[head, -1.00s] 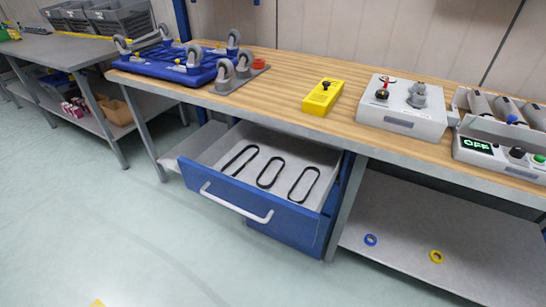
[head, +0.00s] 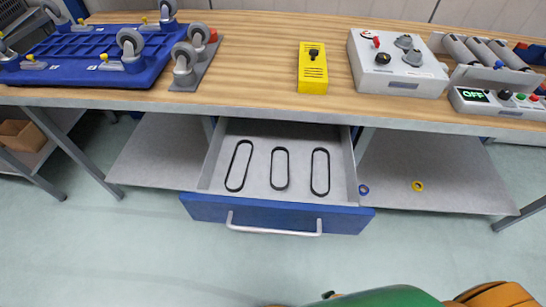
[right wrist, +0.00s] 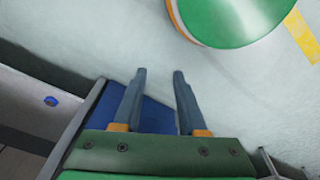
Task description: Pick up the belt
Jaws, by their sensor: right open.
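Three black belts lie apart in the open drawer (head: 268,195) below the workbench: a left belt (head: 230,178), a middle belt (head: 273,180) and a right belt (head: 313,180). Each is a narrow loop lying flat. My right gripper (right wrist: 158,75) shows in the right wrist view with its two dark fingers apart and nothing between them. Behind it are the pale floor and a blue surface, probably the drawer front. No belt shows in that view. In the head view only parts of my own green and orange arm show at the bottom; neither gripper is visible there.
The wooden bench top (head: 240,70) carries a blue wheeled frame (head: 85,60), a yellow box (head: 312,80) and a grey control box (head: 405,75). The lower shelf (head: 430,165) holds a blue ring (head: 364,190) and a yellow ring (head: 418,186). The floor before the drawer is clear.

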